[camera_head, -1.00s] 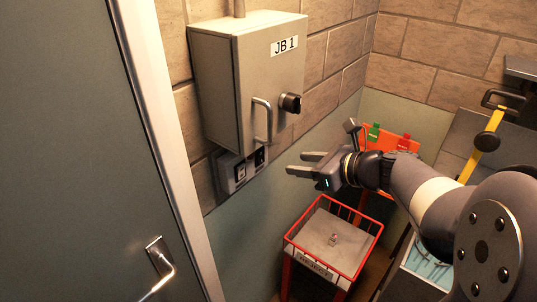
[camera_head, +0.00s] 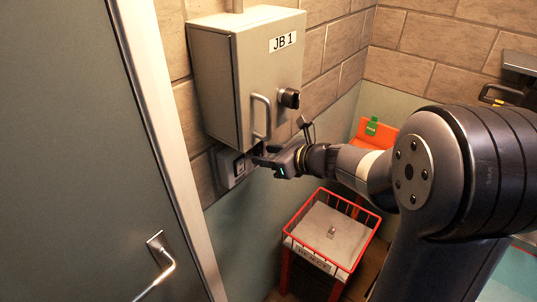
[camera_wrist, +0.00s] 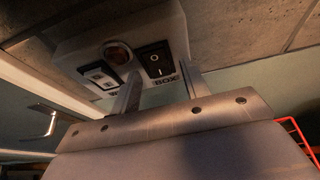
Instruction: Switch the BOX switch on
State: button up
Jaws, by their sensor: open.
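The BOX switch (camera_wrist: 156,61) is a black rocker on the right of a pale switch panel (camera_wrist: 171,25) in the wrist view, with the label "BOX" below it. In the head view the switch panel (camera_head: 231,167) is on the wall below the grey JB 1 cabinet (camera_head: 219,84). My gripper (camera_wrist: 160,88) is open and empty, its fingers close to the panel and on either side of the BOX switch. I cannot tell whether they touch it. The gripper (camera_head: 264,156) hides the BOX switch in the head view.
The cabinet's handle (camera_head: 262,117) and black knob (camera_head: 290,98) stick out just above my gripper. A door with a lever handle (camera_head: 157,262) is on the left.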

jog(key=shift+c, duration=0.3)
grip_shut()
jog(key=f+b, duration=0.1)
jog(key=b, duration=0.4)
jog(key=shift+t+y, duration=0.4)
jog(key=shift+b, duration=0.5)
jog(key=y+b, duration=0.1)
jog(key=b, duration=0.2)
jog(key=shift+f+t, duration=0.15)
jog(key=shift+t, duration=0.15)
jog(key=shift+r+b, duration=0.2)
jog(key=shift+b, duration=0.35)
jog(key=shift+r, duration=0.1)
